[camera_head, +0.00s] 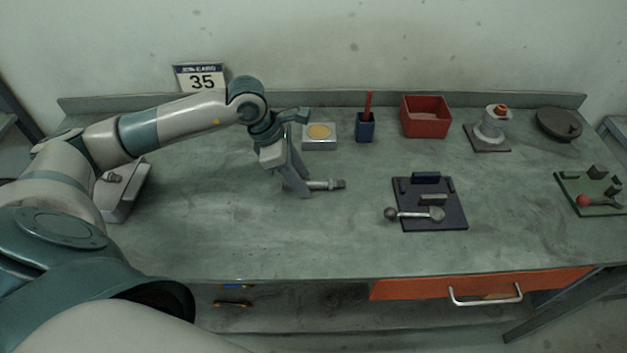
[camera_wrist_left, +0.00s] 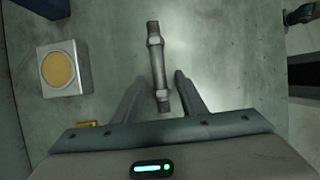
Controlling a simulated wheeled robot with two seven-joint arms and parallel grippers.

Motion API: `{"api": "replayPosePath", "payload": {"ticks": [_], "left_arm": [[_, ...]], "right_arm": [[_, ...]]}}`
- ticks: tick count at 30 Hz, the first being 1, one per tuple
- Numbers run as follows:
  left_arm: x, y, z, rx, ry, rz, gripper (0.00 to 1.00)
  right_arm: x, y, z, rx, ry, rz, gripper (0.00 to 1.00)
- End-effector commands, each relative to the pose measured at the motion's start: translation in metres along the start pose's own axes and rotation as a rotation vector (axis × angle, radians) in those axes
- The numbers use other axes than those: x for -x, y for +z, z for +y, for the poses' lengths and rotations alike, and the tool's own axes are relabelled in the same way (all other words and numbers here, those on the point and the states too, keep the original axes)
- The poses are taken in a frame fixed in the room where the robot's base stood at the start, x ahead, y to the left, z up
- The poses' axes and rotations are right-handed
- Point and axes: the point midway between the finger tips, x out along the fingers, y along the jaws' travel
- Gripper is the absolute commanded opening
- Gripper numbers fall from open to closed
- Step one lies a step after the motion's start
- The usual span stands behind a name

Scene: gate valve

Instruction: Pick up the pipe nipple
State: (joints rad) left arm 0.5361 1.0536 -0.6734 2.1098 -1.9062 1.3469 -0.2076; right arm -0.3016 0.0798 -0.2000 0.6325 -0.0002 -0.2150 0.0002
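The pipe nipple (camera_head: 328,184) is a short grey metal tube with thicker ends. It lies on the green-grey bench, left of the middle in the head view. It also shows in the left wrist view (camera_wrist_left: 157,66), running away from my gripper. My left gripper (camera_head: 301,190) points down at the tube's left end, with its fingers low near the bench. In the left wrist view its two fingers (camera_wrist_left: 160,82) are apart, one on each side of the tube's near part, with gaps between. Contact with the bench cannot be told. My right gripper is not in view.
Behind stand a silver block with a yellow disc (camera_head: 319,132), a blue holder (camera_head: 365,127) and a red bin (camera_head: 426,117). A dark board (camera_head: 430,215) with a ball-ended lever lies to the right. The bench front is clear; an orange drawer (camera_head: 420,289) is below.

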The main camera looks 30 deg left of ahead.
Motion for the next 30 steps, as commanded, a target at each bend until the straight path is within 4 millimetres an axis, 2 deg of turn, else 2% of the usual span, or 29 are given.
{"api": "replayPosePath", "payload": {"ticks": [4, 17, 19, 22, 23, 30], "left_arm": [[-0.0043, -0.0005, -0.0003, 0.0, 0.0, 0.001, 0.38], [-0.0042, -0.0004, -0.0001, -0.001, 0.0, 0.001, 0.38], [-0.0042, -0.0004, -0.0001, -0.001, 0.0, 0.001, 0.26], [-0.0041, -0.0004, 0.0, -0.001, 0.001, 0.001, 0.02], [-0.0041, -0.0004, 0.0, -0.001, 0.001, 0.001, 0.0], [-0.0037, 0.0, 0.0002, -0.001, 0.001, 0.0, 0.0]], "right_arm": [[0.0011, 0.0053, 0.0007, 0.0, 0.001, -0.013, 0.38], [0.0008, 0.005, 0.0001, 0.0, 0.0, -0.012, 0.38], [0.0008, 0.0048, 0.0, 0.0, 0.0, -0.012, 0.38], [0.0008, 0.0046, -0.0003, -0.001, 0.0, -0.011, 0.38], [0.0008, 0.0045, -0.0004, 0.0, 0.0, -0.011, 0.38], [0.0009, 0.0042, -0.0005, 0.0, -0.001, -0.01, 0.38]]}}
